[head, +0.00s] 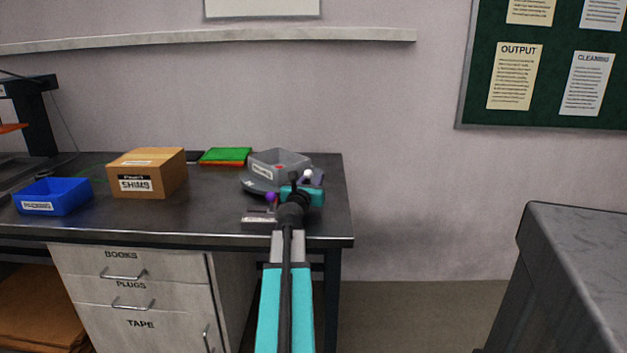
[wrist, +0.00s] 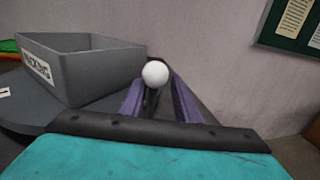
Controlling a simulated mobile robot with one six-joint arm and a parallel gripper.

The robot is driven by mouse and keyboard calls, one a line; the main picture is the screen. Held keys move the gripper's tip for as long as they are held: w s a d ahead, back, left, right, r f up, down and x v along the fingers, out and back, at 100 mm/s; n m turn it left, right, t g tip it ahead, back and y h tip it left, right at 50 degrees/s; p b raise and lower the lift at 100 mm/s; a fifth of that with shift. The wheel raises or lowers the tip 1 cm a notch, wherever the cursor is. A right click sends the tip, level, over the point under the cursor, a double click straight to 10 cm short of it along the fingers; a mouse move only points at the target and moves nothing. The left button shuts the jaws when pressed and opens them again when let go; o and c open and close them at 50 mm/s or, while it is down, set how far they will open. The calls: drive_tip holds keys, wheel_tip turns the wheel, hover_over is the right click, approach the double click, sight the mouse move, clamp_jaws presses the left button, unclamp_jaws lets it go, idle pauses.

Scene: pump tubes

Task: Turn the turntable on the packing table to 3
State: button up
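The turntable is a dark grey disc (head: 256,187) near the right end of the packing table. It carries a grey bin (head: 279,164) with a white label, and both also show in the wrist view: the disc (wrist: 25,115) and the bin (wrist: 98,77). A white ball knob (head: 308,173) stands right of the bin; it also shows in the wrist view (wrist: 155,73). My gripper (wrist: 157,92) has its purple fingers apart, one on each side below the knob. Whether they touch the knob or its dark stem is unclear. My arm hides part of the disc, and I cannot read its number.
A small grey labelled block (head: 259,220) lies at the table's front edge. A shims box (head: 148,174), a blue bin (head: 53,197) and a green-topped stack (head: 225,156) stand to the left. A grey surface (head: 590,250) is at right, with open floor between.

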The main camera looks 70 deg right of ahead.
drive_tip(key=shift+r, duration=0.1)
drive_tip(key=shift+r+p, duration=1.05)
drive_tip(key=shift+r, duration=0.65)
drive_tip(key=shift+a+r, duration=0.15)
drive_tip(key=shift+a, duration=0.05)
drive_tip(key=shift+s+a+p, duration=0.2)
drive_tip(key=shift+s+a, duration=0.2)
drive_tip(key=shift+a, duration=0.45)
drive_tip(key=shift+s+a+p, duration=0.2)
drive_tip(key=shift+s+a, duration=0.15)
drive_tip(key=shift+a, duration=0.5)
drive_tip(key=a, duration=0.1)
drive_tip(key=s+a, duration=0.1)
drive_tip(key=a+b, duration=0.1)
drive_tip(key=a, duration=0.1)
drive_tip(key=shift+s+r, duration=0.1)
drive_tip(key=shift+s, duration=0.2)
drive_tip(key=shift+s+a+b, duration=0.1)
drive_tip(key=shift+a+b, duration=0.25)
drive_tip(key=shift+b, duration=0.85)
